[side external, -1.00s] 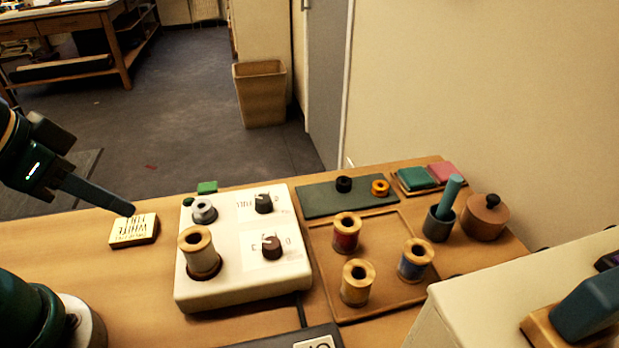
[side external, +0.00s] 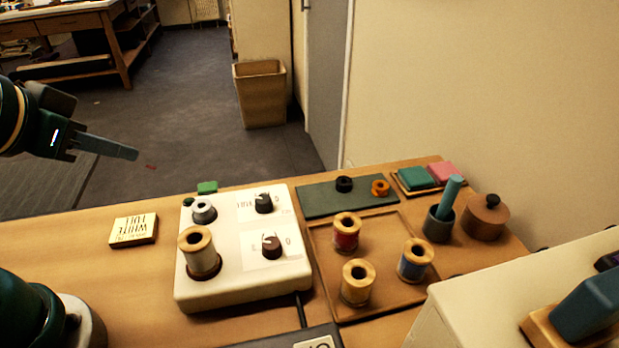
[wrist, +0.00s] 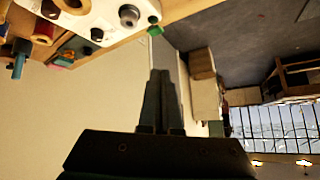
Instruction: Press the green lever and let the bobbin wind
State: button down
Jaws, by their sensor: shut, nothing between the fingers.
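The green lever (side external: 207,187) sticks out at the back edge of the white winder box (side external: 245,287). It also shows in the wrist view (wrist: 155,30), beyond my fingertips. A grey metal bobbin (side external: 204,211) sits on the box near the lever, and it shows in the wrist view (wrist: 129,14). Whether it turns or carries thread I cannot tell. A pale thread spool (side external: 198,252) stands upright at the box's front left. My gripper (side external: 135,154) is shut and empty, raised to the left of the lever and apart from it. Its fingers (wrist: 160,76) are together in the wrist view.
Two dark dials (side external: 264,203) sit on the box. A labelled block (side external: 134,230) lies to its left. A wooden tray (side external: 385,305) with three spools and a green mat (side external: 320,203) with two small bobbins are to the right. Bare table lies front left.

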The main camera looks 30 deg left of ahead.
jog(key=w+a+r+m+t+y, duration=0.1)
jog(key=w+a+r+t+y, duration=0.15)
jog(key=w+r, duration=0.2)
jog(key=m+g+h, duration=0.2)
jog(key=m+h, duration=0.4)
jog(key=m, duration=0.5)
send_over(201, 189)
notch_tip(201, 189, down, 9)
jog(key=shift+f, duration=0.2)
jog(key=shift+h, duration=0.25)
jog(key=shift+d+f, duration=0.1)
jog(key=shift+f, duration=4.15)
